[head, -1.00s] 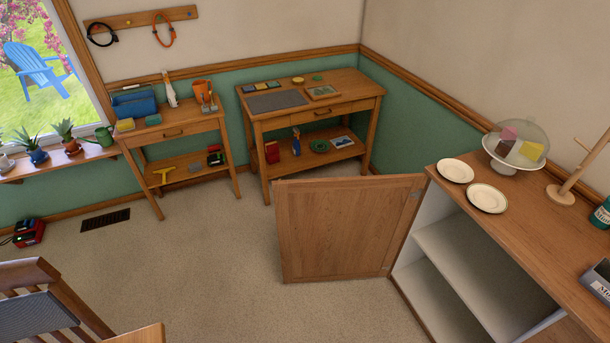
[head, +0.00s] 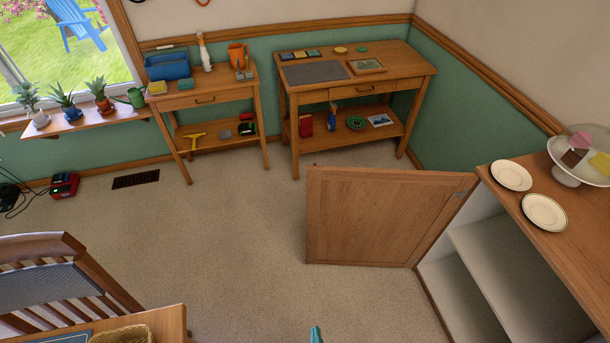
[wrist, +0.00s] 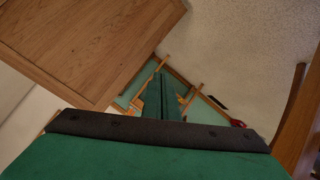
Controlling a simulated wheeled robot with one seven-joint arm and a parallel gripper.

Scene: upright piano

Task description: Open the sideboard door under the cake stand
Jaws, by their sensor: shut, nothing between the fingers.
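The sideboard (head: 571,212) stands at the right, with a glass-domed cake stand (head: 577,173) on its top. The wooden sideboard door (head: 385,217) under the cake stand is swung wide open, standing out from the cabinet into the room. Its hinge side is at the sideboard's far front corner, and white shelves show inside. The door also seems to fill the upper left of the wrist view (wrist: 90,40). Only a teal tip of my gripper (head: 316,334) shows at the bottom of the head view. In the wrist view my gripper (wrist: 163,82) is shut and empty, apart from the door.
Two plates (head: 511,175) lie on the sideboard top. A chair (head: 60,280) and a table corner (head: 165,322) with a basket are at the lower left. Two wooden side tables (head: 355,95) (head: 205,100) stand along the back wall. Carpet (head: 235,225) between them is clear.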

